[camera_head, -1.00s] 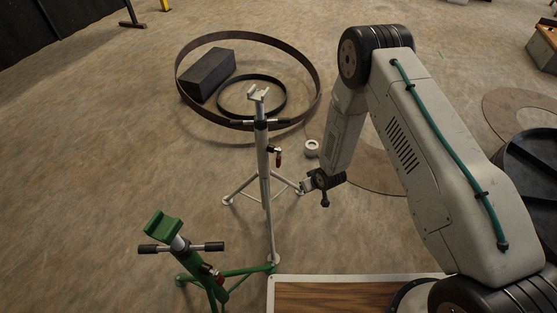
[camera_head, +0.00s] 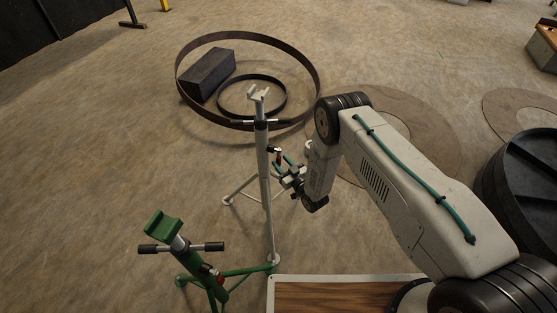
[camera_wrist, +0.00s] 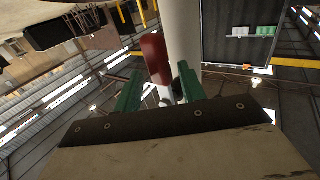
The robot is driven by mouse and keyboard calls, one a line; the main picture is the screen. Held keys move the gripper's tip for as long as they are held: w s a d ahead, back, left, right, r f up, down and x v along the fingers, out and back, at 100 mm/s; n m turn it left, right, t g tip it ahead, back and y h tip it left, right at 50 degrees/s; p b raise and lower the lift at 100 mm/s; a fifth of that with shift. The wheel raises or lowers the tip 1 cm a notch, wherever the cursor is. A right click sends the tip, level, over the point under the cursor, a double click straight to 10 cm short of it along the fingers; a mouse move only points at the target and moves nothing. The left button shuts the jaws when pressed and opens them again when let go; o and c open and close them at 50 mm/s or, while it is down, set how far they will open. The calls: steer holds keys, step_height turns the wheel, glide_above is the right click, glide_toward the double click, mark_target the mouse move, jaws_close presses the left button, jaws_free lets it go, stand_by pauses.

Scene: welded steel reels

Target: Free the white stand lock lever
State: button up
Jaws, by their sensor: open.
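The white stand (camera_head: 265,185) stands upright on tripod legs, with a V-shaped head (camera_head: 258,93). Its red lock lever (camera_head: 277,155) sticks out on the right side of the post, at mid-height. My gripper (camera_head: 284,168) is right beside the lever, coming from the right. In the wrist view, the red lever (camera_wrist: 155,56) shows between and beyond the two green fingertips (camera_wrist: 159,78), with the white post (camera_wrist: 183,38) close behind the right finger. The fingers are open and apart. Whether either finger touches the lever I cannot tell.
A green stand (camera_head: 165,226) with a crossbar handle stands at front left. Behind the white stand lies a large steel hoop (camera_head: 187,100) around a dark block (camera_head: 209,73) and a smaller ring (camera_head: 253,112). A wood-topped surface (camera_head: 325,295) is in front. Floor at left is clear.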

steer(key=shift+x, duration=1.3)
jaws_close()
